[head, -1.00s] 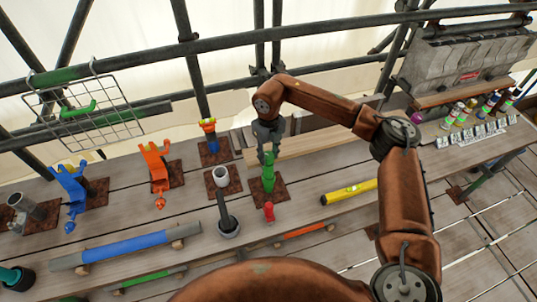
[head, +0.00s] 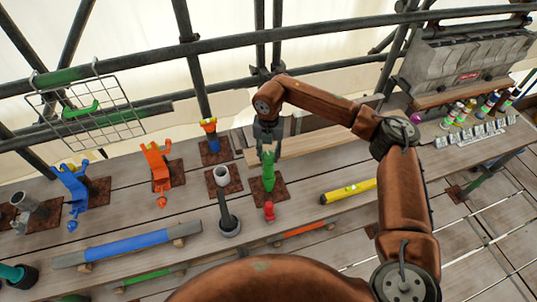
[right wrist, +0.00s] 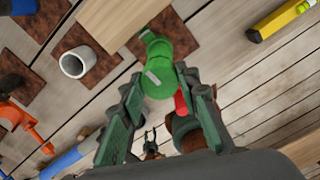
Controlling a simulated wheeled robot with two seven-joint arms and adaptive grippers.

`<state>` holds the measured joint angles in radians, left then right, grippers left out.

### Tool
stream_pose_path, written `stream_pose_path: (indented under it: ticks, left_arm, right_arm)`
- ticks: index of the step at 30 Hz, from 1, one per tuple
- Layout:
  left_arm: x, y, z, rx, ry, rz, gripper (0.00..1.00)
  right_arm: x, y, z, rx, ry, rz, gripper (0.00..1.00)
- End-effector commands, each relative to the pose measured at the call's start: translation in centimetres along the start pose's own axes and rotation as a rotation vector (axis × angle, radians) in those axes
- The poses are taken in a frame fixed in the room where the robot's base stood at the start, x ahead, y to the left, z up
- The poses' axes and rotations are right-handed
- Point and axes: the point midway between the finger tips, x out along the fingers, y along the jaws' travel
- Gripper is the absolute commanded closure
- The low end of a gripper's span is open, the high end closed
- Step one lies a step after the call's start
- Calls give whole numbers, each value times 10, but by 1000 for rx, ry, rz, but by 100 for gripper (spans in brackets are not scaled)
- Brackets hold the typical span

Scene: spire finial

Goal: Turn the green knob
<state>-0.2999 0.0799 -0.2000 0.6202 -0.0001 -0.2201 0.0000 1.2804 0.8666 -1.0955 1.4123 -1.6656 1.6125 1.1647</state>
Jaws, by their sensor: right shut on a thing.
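The green knob (head: 268,178) stands upright on a rusty square plate on the plank bench, near the middle of the head view. My right gripper (head: 267,150) comes down on its top from above. In the right wrist view the green knob (right wrist: 160,72) sits between the two fingers of the right gripper (right wrist: 164,88), with a pale mark on its top. The jaws are shut on it. The fingers hide part of its sides.
A red piece (head: 269,211) is in front of the knob. A yellow level (head: 348,191) lies to the right. A wooden board (head: 310,145) lies behind.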

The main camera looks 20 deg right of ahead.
Motion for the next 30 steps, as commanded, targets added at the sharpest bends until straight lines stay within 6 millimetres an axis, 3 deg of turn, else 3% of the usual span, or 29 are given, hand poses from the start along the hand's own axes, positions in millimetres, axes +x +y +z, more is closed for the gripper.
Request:
stream_pose_path:
  ticks: [16,17,24,30]
  left_arm:
    - [0,0,0,0,0,0,60]
    - [0,0,0,0,0,0,60]
    - [0,0,0,0,0,0,60]
    - [0,0,0,0,0,0,60]
  right_arm:
    - [-2,0,2,24,-4,2,94]
    - [-2,0,2,24,-4,3,68]
    - [-1,0,1,23,-2,1,53]
    - [0,0,0,22,-1,1,53]
